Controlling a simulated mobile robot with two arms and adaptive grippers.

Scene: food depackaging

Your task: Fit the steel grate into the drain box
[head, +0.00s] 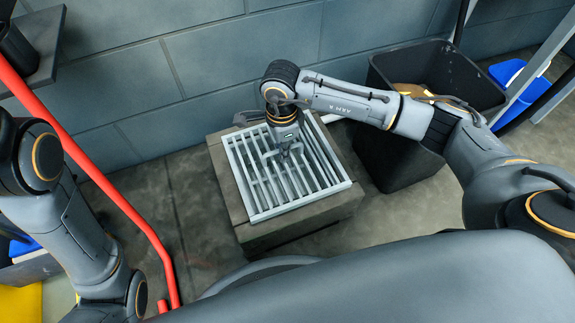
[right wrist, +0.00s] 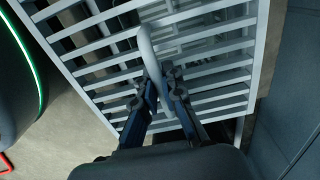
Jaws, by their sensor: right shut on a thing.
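The steel grate (head: 301,204) is a pale grey square frame with parallel bars and a raised loop handle. It lies over the top of the drain box (head: 300,226), a brown-grey block on the floor against the wall. I cannot tell whether it is seated or just above the rim. My right gripper (head: 287,153) is over the grate, shut on its handle. In the right wrist view, the fingers (right wrist: 167,78) close around the handle (right wrist: 147,48), with the grate bars (right wrist: 219,69) behind. My left arm shows at the left, but its gripper is out of view.
A black bin (head: 392,157) stands right of the box, with blue containers (head: 515,78) farther right. A red pipe (head: 105,187) slants down on the left. The block wall (head: 225,60) is close behind the box. Floor (head: 185,205) left of the box is clear.

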